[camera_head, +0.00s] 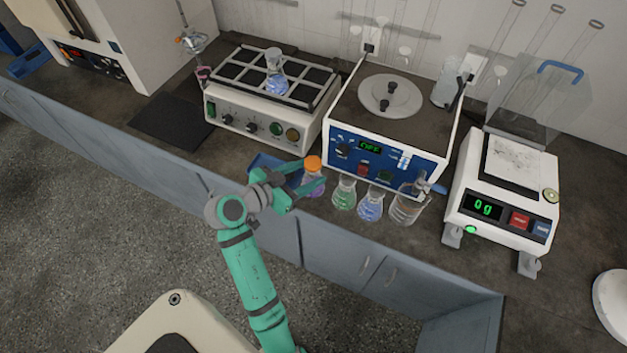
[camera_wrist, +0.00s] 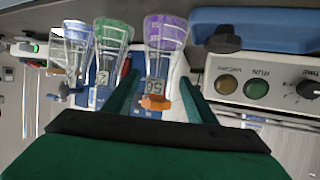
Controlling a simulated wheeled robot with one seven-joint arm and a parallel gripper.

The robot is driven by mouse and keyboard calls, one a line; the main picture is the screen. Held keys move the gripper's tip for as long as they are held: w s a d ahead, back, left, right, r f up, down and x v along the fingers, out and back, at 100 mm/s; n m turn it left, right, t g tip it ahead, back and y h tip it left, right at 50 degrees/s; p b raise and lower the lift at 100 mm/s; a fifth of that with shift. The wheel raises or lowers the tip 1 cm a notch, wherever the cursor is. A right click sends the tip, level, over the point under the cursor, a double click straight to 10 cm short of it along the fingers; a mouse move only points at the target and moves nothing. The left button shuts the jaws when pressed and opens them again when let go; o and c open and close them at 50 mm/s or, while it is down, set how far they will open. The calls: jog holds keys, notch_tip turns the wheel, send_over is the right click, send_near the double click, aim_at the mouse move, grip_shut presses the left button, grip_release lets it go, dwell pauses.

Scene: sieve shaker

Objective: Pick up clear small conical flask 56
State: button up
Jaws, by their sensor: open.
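The clear small conical flask 56 (camera_head: 315,187) stands upright on the bench in front of the white machine, at the left end of a row of glassware. It holds purple liquid and has an orange stopper. In the wrist view the flask (camera_wrist: 157,68) appears upside down, with its "56" label facing the camera. My gripper (camera_head: 306,179) is open, with its fingers reaching to either side of the flask's upper part. In the wrist view the gripper's fingers (camera_wrist: 160,92) flank the neck and stopper. I cannot tell whether either finger touches the glass.
A green-liquid flask (camera_head: 344,194), a blue-liquid flask (camera_head: 370,206) and a clear bottle (camera_head: 405,208) stand close on the right. A blue tray (camera_head: 262,162) lies to the left. The sieve shaker (camera_head: 345,120), an orbital shaker (camera_head: 250,128) and a balance (camera_head: 500,205) stand around them.

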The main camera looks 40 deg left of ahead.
jog(key=shift+x, duration=3.15)
jog(key=c, duration=1.2)
jog(key=shift+r, duration=0.2)
